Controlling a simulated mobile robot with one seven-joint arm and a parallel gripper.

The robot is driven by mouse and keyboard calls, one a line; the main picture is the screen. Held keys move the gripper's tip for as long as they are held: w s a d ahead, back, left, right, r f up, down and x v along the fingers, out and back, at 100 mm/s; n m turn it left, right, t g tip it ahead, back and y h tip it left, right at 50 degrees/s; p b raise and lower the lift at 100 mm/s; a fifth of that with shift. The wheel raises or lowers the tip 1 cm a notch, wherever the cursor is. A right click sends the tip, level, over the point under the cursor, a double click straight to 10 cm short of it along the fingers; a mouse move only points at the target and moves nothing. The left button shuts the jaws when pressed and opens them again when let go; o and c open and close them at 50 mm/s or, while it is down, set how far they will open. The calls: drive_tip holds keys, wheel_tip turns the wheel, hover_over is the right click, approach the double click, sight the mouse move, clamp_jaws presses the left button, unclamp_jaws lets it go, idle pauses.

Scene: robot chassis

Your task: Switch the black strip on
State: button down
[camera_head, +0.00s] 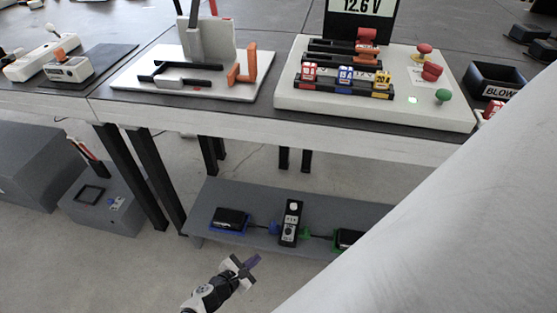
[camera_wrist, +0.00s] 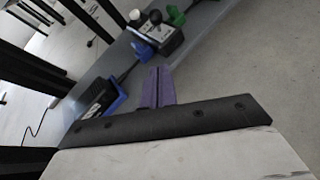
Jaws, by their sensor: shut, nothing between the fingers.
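A black strip-like unit (camera_head: 289,232) with pale round parts on its face lies on the low grey shelf (camera_head: 262,205), between a blue and a green connector. In the wrist view the black unit (camera_wrist: 168,42) is near the top, beyond my fingertips. Its switch state is too small to tell. My gripper (camera_head: 254,261) is below and left of the unit in the head view, in front of the shelf. Its purple fingers (camera_wrist: 158,86) are together and empty, apart from the unit in the picture.
A black box with a blue base (camera_head: 230,219) lies left on the shelf. A partly hidden box with green trim (camera_head: 348,239) lies right. My pale arm covers the lower right. Floor in front is clear.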

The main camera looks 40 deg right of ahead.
drive_tip(key=x, duration=0.4)
drive_tip(key=d+r+x, duration=0.1)
drive_tip(key=x, duration=0.3)
drive_tip(key=r+x, duration=0.1)
drive_tip(key=x, duration=0.3)
drive_tip(key=shift+s+d+r+b, duration=0.2)
drive_tip(key=shift+s+r+b, duration=0.05)
drive_tip(key=shift+s+b, duration=0.05)
